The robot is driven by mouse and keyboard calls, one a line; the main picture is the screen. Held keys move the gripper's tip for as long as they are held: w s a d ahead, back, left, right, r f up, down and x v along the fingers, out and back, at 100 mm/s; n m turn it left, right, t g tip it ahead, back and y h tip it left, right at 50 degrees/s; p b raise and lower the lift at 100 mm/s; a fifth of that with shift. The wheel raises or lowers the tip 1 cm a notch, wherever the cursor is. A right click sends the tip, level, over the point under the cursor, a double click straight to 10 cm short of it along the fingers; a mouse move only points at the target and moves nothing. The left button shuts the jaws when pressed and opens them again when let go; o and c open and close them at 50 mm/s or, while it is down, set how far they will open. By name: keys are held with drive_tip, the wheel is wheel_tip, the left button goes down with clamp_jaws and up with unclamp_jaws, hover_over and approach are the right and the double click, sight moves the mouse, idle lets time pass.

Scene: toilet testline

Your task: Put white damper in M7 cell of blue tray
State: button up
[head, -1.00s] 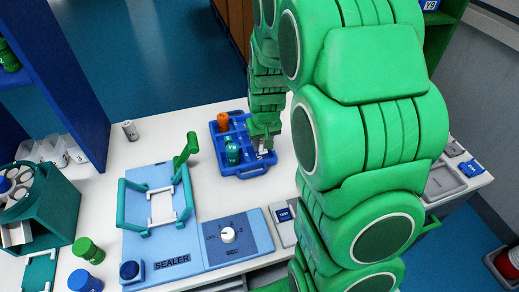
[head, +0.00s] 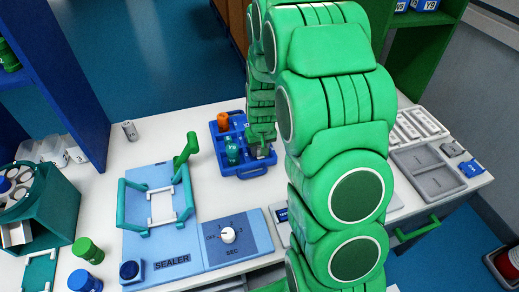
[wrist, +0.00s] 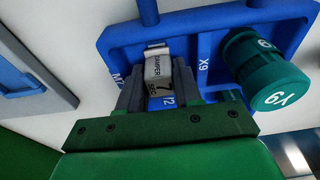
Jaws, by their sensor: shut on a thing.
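The blue tray (head: 254,172) lies on the white table, and part of it shows in the wrist view (wrist: 120,40). My gripper (head: 262,151) is over the tray's right front part. In the wrist view it is shut on the white damper (wrist: 158,66), which has grey and blue bands and the marking "DAMPER 7 SEC". The damper is between the fingers, at a tray cell beside a label that seems to read M7. The fingers hide the damper's sides, and I cannot tell whether it touches the cell floor.
The tray also holds a teal container (head: 232,152), marked Y9 in the wrist view (wrist: 262,70), and an orange item (head: 223,121). The blue sealer (head: 160,215) stands left of the tray. My arm hides the table between.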

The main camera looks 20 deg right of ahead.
sight(261, 158)
drive_tip(key=shift+f, duration=0.25)
drive_tip(key=shift+f, duration=0.15)
drive_tip(key=o, duration=1)
wheel_tip(261, 158, up, 11)
drive_tip(key=s, duration=0.2)
drive_tip(key=s+a+r+g, duration=0.1)
drive_tip(key=s+r, duration=0.3)
drive_tip(key=s, duration=0.7)
drive_tip(key=s+a+r+g, duration=0.1)
drive_tip(key=s+r, duration=0.4)
drive_tip(key=s, duration=0.7)
drive_tip(key=s+a+r+g, duration=0.1)
drive_tip(key=s+r, duration=0.4)
drive_tip(key=s, duration=0.6)
drive_tip(key=shift+s+a+r+g, duration=0.15)
drive_tip(key=shift+s+a+g, duration=0.2)
drive_tip(key=shift+a, duration=0.45)
